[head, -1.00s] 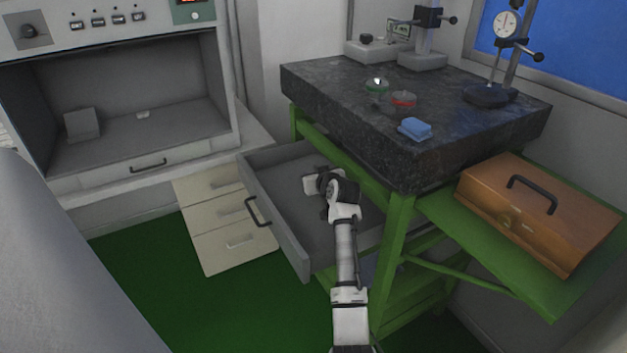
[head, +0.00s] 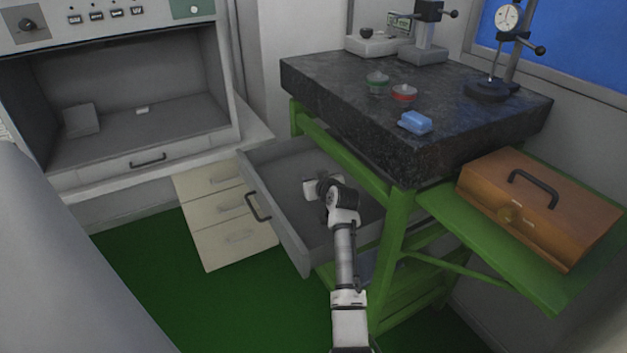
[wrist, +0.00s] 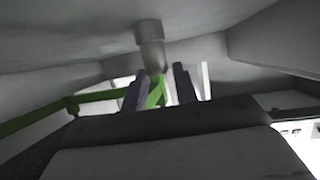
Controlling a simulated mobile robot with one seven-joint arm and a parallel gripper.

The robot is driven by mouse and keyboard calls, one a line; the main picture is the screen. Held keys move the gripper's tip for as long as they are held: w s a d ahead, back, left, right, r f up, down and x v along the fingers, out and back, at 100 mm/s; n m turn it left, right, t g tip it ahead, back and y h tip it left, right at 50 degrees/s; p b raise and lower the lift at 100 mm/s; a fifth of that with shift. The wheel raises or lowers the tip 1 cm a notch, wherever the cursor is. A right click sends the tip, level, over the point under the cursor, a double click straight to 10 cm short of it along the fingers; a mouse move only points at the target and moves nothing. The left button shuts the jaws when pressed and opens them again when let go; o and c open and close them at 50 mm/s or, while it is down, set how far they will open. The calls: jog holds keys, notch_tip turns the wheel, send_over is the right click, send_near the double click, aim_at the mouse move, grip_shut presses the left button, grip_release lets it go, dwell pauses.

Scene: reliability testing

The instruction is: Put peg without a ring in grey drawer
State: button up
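The grey drawer (head: 275,222) under the dark stone table is pulled open. My gripper (head: 313,188) is low inside it; its fingertips are hard to make out in the head view. In the wrist view, its fingers (wrist: 160,90) are apart with a clear gap between them. A plain grey peg (wrist: 151,45) without a visible ring stands against the drawer's pale inner surface, shown at the top of that view. It is just beyond the fingers and seems not gripped. The head view does not show this peg clearly.
A brown toolbox (head: 540,205) is at right. Green table legs (head: 398,245) stand close to my arm.

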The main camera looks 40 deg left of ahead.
jog(key=shift+o, duration=1.3)
